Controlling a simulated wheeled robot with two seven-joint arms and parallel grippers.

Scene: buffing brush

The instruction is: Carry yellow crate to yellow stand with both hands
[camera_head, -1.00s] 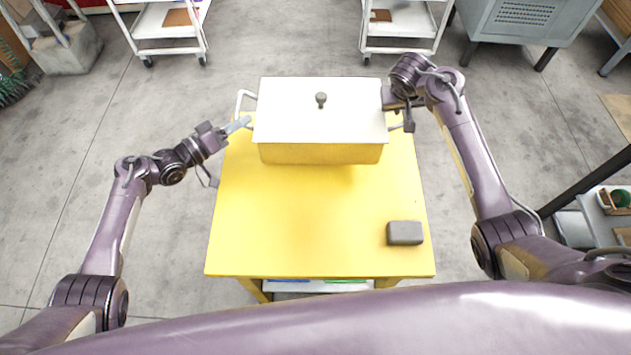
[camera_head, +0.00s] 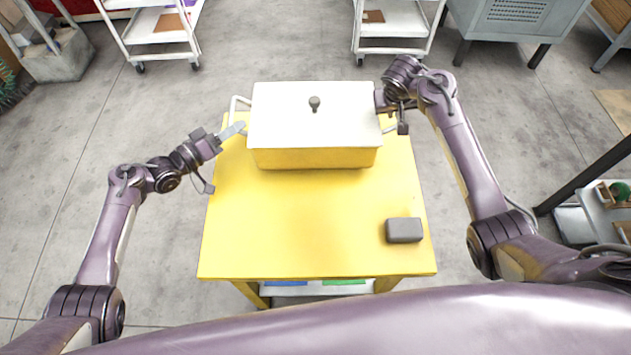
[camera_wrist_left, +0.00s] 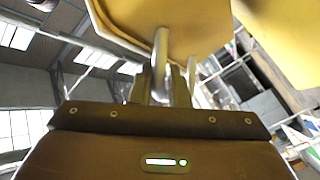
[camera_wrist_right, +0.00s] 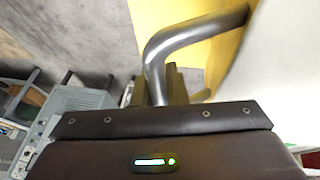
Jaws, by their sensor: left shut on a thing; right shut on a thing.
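The yellow crate (camera_head: 315,158) has a white lid (camera_head: 310,112) with a dark knob and a bar handle at each side. It appears level at the far end of a yellow-topped stand (camera_head: 310,225); I cannot tell whether it rests on the top or hangs above it. My left gripper (camera_head: 238,129) is at the crate's left handle, shut on the metal bar (camera_wrist_left: 160,55) seen in the left wrist view. My right gripper (camera_head: 390,107) is at the right side, shut on the bent bar (camera_wrist_right: 185,40) seen in the right wrist view.
A grey block (camera_head: 404,230) lies on the stand's near right corner. The stand's near half is otherwise bare. White carts (camera_head: 160,45) (camera_head: 395,42) and a grey cabinet (camera_head: 515,25) stand at the back. Bare concrete floor surrounds the stand.

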